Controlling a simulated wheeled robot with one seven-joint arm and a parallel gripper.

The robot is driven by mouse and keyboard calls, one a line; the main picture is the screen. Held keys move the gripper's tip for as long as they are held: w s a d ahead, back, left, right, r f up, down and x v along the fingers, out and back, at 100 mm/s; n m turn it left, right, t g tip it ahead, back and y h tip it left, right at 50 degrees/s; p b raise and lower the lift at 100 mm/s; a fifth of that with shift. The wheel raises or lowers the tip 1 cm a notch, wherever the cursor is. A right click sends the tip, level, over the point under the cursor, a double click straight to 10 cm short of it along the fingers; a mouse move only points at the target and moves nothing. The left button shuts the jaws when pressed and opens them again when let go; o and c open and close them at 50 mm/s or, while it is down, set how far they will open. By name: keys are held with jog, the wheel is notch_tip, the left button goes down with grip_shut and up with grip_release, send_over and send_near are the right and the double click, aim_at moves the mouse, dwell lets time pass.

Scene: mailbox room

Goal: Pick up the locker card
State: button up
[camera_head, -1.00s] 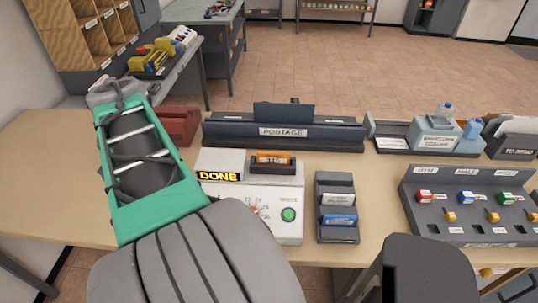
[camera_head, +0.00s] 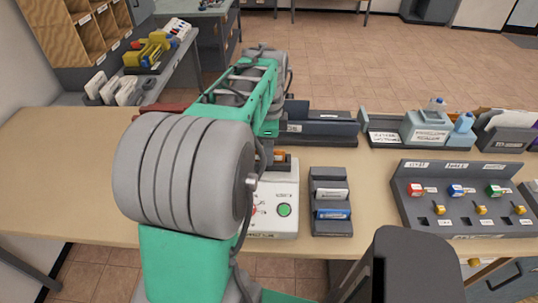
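I cannot tell for sure which item is the locker card, as no label can be read as such. An orange card (camera_head: 279,155) stands in the slot of a white machine (camera_head: 284,190) with a green button, partly hidden behind my arm. To its right, a dark grey rack (camera_head: 331,174) holds a white card (camera_head: 331,194) and a blue card (camera_head: 332,214). My arm reaches over the left part of the machine and away over the far edge of the table. My gripper itself does not show.
A dark postage tray (camera_head: 325,127) is at the back. Right of it stand a tray with an envelope sealer (camera_head: 427,128) and bottles. A key panel (camera_head: 464,171) with several coloured tags is at the right. The wooden table (camera_head: 70,170) is clear at the left.

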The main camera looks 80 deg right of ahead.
jog(key=shift+c, duration=0.5)
grip_shut()
